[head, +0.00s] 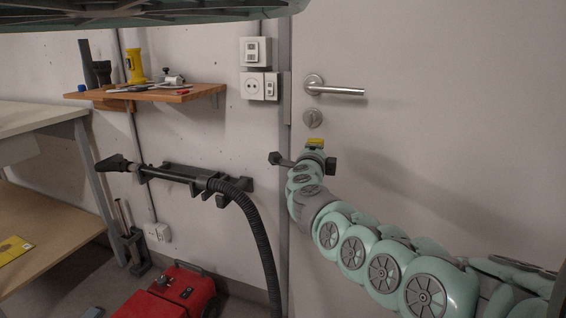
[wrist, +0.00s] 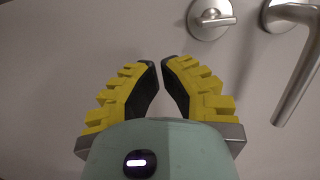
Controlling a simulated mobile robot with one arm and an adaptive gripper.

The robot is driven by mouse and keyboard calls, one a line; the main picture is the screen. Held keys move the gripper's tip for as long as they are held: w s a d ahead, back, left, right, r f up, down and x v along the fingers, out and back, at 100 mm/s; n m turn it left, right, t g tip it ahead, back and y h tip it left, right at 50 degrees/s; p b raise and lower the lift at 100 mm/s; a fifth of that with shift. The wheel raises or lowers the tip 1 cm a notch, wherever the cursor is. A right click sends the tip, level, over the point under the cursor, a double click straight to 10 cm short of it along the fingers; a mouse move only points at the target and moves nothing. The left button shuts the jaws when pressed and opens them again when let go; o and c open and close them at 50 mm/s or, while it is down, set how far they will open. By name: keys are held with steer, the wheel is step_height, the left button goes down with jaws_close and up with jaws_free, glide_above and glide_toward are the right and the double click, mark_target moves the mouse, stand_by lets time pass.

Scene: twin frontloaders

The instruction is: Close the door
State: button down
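The door (head: 430,110) is a plain pale panel filling the right of the head view. Its metal lever handle (head: 335,89) sits near the left edge, with a round thumb-turn lock (head: 312,119) below it. The wrist view shows the handle (wrist: 293,65) at upper right and the lock (wrist: 211,18) at top centre. My gripper (head: 315,141) is in front of the door, just below the lock. In the wrist view its yellow fingers (wrist: 160,62) nearly meet at the tips, with nothing between them. I cannot tell whether the tips touch the door.
A vertical frame post (head: 284,200) runs along the door's left edge. Left of it are a wall-held vacuum hose (head: 258,235), a red vacuum (head: 175,295), a wooden shelf (head: 150,94) with tools, and a workbench (head: 40,115).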

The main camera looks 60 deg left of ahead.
steer(key=p+v, duration=0.1)
steer(key=v, duration=0.6)
steer(key=shift+s, duration=0.55)
steer(key=shift+a, duration=0.15)
